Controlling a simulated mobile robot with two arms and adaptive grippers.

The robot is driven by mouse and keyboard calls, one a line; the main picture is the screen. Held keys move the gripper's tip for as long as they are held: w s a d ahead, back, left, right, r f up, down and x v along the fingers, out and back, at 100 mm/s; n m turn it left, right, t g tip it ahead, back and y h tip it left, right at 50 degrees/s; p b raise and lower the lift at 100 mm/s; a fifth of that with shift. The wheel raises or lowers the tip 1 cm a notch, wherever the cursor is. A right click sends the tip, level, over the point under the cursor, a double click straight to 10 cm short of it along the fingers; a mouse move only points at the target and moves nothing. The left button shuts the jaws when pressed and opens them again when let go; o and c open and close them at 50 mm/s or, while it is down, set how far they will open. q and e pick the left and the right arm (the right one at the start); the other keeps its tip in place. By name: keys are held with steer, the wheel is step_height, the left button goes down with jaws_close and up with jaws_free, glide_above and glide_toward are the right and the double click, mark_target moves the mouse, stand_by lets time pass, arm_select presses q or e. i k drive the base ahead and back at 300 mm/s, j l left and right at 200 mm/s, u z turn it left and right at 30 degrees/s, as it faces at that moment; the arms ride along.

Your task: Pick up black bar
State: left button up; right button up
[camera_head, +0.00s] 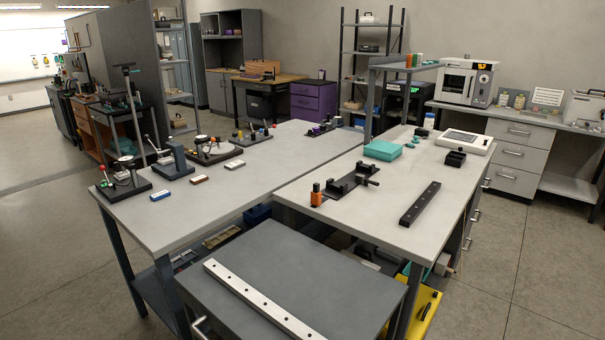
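The black bar (420,203) is a long, flat, dark bar with small light dots along its top. It lies on the right grey worktable (300,187), near that table's right edge, slanting away from me. Nothing touches it or covers it. Neither of my grippers shows in the head view.
A silver bar (258,298) lies on a lower dark table (340,280) in front.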

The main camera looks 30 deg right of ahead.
mark_target(411, 214)
steer(key=z, duration=1.8)
